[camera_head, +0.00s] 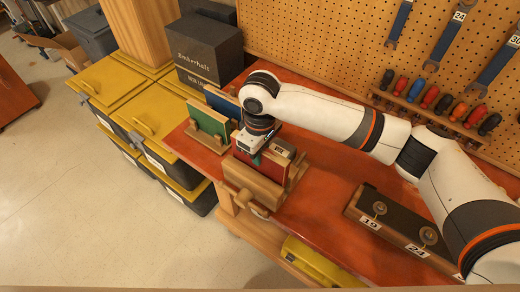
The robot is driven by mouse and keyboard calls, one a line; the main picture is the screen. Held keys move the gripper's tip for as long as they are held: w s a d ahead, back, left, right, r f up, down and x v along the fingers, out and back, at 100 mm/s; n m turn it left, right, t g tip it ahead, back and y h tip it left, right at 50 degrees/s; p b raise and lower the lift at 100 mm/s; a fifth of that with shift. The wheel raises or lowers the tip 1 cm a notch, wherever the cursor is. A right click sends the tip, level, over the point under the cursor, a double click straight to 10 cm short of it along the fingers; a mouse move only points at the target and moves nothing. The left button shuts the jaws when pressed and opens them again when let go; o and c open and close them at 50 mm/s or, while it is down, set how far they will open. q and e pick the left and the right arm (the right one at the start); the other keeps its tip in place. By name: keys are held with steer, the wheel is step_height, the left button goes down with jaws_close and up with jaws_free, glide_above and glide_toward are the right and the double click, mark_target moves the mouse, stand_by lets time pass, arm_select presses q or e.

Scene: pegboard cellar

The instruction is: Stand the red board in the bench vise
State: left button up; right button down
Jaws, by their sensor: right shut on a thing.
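The red board (270,172) stands at the bench vise (252,184), between its wooden front jaw and the part behind. Its lower edge is hidden by the front jaw, so I cannot tell whether it touches the bottom. My right gripper (251,150) is shut on the upper left part of the red board, pointing down from above. The vise has a round wooden handle (247,200) at its front. My left gripper is not in view.
A green board (207,124) and a blue board (222,101) stand in wooden holders left of the vise. A numbered wooden block (381,224) lies right. Dark boxes (208,52) stand behind. Tools hang on the pegboard (320,40). Red bench top (325,190) is clear between vise and block.

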steer(key=shift+f, duration=1)
steer(key=c, duration=1.2)
jaws_free()
steer(key=shift+o, duration=0.2)
step_height(320, 180, up, 6)
steer(key=p, duration=0.5)
steer(key=shift+f+p, duration=0.2)
steer(key=shift+p, duration=0.2)
steer(key=shift+r+p, duration=0.6)
steer(key=shift+r, duration=1.65)
